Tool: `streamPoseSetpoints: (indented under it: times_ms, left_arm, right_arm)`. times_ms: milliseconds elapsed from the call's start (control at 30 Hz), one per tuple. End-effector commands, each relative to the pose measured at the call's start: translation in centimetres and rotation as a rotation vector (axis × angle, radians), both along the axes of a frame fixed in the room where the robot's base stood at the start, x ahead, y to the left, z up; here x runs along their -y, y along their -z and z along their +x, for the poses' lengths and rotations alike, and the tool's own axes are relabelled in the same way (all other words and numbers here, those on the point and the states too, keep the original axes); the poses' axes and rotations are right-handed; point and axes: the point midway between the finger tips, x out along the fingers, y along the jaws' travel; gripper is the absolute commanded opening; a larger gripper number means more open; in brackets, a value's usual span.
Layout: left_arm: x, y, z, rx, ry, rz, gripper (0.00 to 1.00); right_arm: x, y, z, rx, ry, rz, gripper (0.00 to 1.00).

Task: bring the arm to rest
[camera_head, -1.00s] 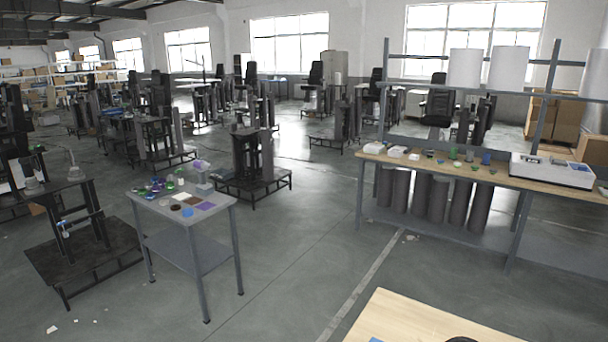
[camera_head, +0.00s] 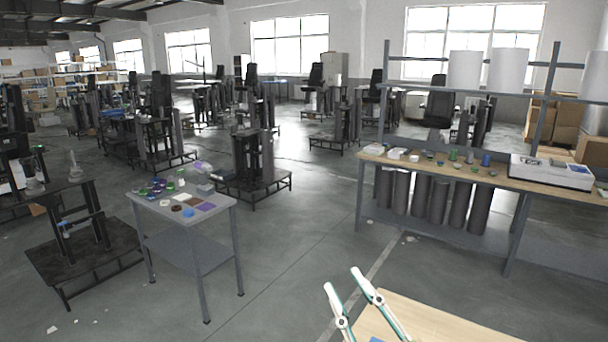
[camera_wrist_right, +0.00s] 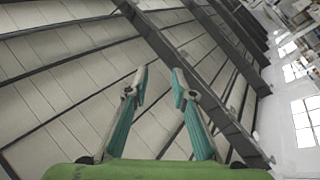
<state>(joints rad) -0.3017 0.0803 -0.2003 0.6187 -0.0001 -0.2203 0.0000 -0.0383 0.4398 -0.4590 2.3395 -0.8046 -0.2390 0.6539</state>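My right gripper (camera_head: 343,278) shows at the bottom of the head view, with two white and teal fingers spread apart and pointing up. It is in front of the left edge of the near wooden table (camera_head: 440,318). In the right wrist view the same gripper (camera_wrist_right: 160,82) has a clear gap between its fingertips and nothing between them. Behind it there are the ceiling panels and dark beams. My left gripper is not in any view.
A grey cart (camera_head: 222,222) with small coloured items stands left of centre. A long wooden bench (camera_head: 440,172) with a white device (camera_head: 550,172) and a rack stands at the right. A black platform (camera_head: 85,252) is at the left. Open floor (camera_head: 290,255) lies between.

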Motion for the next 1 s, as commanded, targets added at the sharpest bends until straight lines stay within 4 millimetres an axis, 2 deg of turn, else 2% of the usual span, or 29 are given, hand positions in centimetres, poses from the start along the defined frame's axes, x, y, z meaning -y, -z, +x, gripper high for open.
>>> streamPoseSetpoints:
  times_ms: [33,100,167,200,267,300,400,500,600,700,833,1000]
  left_arm:
    - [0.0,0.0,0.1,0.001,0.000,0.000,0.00]
    - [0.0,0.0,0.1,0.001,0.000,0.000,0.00]
    - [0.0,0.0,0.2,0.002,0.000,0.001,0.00]
    - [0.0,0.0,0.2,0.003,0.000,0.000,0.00]
    - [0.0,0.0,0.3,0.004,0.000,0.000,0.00]
    - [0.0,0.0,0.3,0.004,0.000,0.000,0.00]
    - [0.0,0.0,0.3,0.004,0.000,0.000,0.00]
    - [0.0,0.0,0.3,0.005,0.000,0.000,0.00]
    - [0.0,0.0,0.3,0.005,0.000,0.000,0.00]
    - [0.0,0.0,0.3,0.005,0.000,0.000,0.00]
    - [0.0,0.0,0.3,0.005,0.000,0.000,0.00]
    - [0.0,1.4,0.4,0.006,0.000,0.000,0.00]
  right_arm:
    - [2.3,2.1,1.0,-0.097,0.089,0.040,0.24]
    - [5.5,5.5,1.9,-0.239,0.206,0.074,0.24]
    - [7.9,9.1,2.0,-0.373,0.296,0.092,0.24]
    - [9.4,11.6,1.7,-0.467,0.350,0.096,0.24]
    - [11.2,15.6,0.6,-0.614,0.421,0.098,0.24]
    - [12.2,18.3,-0.5,-0.715,0.460,0.094,0.24]
    - [14.0,24.6,-4.3,-0.964,0.528,0.069,0.24]
    - [14.5,29.3,-8.6,-1.180,0.552,0.036,0.24]
    - [14.5,32.7,-12.9,-1.361,0.550,-0.001,0.24]
    - [14.2,35.0,-17.1,-1.519,0.528,-0.035,0.24]
    - [13.4,37.0,-22.4,-1.706,0.480,-0.080,0.24]
    - [13.3,43.0,-21.2,-1.720,0.481,-0.092,0.24]
